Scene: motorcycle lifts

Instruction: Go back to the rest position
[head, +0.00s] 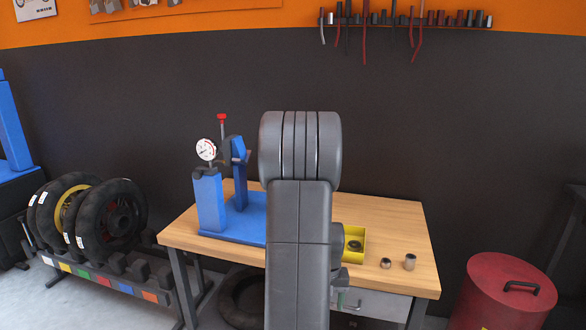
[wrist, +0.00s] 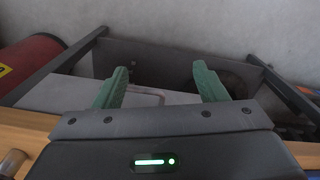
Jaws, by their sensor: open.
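My gripper shows in the wrist view (wrist: 160,88) with its two green fingers spread apart and nothing between them. It points down past the edge of the wooden workbench (head: 408,232), with the bench's grey drawer front and frame below it. In the head view my grey arm stands upright in the middle and hides part of the bench. A small bit of my gripper (head: 341,277) shows just right of the arm, near the bench's front edge.
On the bench are a blue stand (head: 209,200) with a dial gauge (head: 206,149), a yellow tray (head: 359,243) holding a dark part, and two small metal cylinders (head: 386,263) (head: 410,262). A red drum (head: 503,292) stands at right. A tyre rack (head: 110,280) stands at left.

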